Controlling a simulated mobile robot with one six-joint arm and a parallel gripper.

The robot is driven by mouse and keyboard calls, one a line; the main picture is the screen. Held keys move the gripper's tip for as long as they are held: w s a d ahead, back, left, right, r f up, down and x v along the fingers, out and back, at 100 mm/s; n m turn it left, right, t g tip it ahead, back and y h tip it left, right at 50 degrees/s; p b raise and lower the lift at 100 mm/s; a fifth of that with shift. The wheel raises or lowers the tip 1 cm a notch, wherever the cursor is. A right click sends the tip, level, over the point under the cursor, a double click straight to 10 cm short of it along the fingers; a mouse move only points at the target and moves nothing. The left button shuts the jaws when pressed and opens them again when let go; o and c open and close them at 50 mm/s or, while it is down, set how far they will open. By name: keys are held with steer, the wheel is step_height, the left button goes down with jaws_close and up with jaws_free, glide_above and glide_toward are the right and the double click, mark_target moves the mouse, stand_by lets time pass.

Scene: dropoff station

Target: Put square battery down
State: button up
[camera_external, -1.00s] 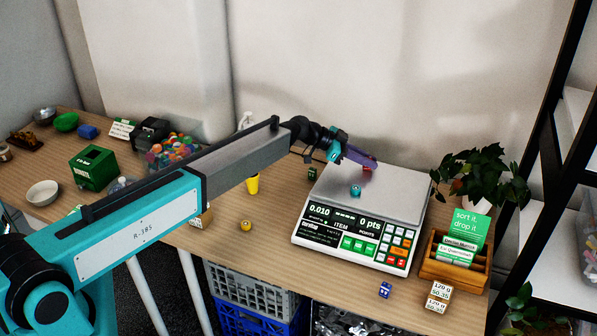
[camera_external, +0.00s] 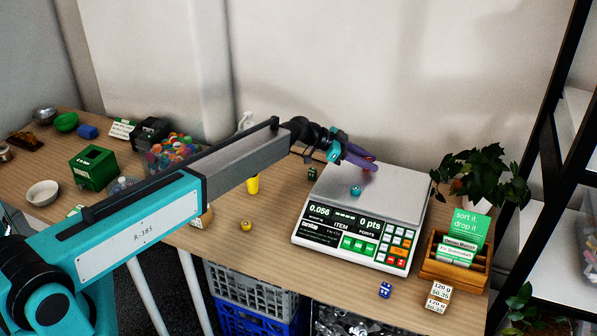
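My gripper (camera_external: 366,163) is over the back of the scale's plate, low and close to it. Its two purple fingers show apart, with a gap between them. A small reddish thing at the fingertips (camera_external: 367,170) is mostly hidden by them; I cannot make out clearly whether it is the square battery. The scale (camera_external: 322,196) has a grey plate, and its display reads 0.056 and 0 pts. A small teal round thing (camera_external: 355,191) sits on the plate, in front of my gripper.
A blue cube (camera_external: 385,290) lies near the front edge. A green box (camera_external: 93,168) stands far left.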

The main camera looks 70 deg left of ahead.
steer(key=shift+r, duration=0.15)
steer(key=b+v, duration=0.3)
steer(key=v, duration=0.7)
steer(key=shift+s, duration=0.25)
steer(key=shift+b+v, duration=0.4)
steer(key=shift+v, duration=0.4)
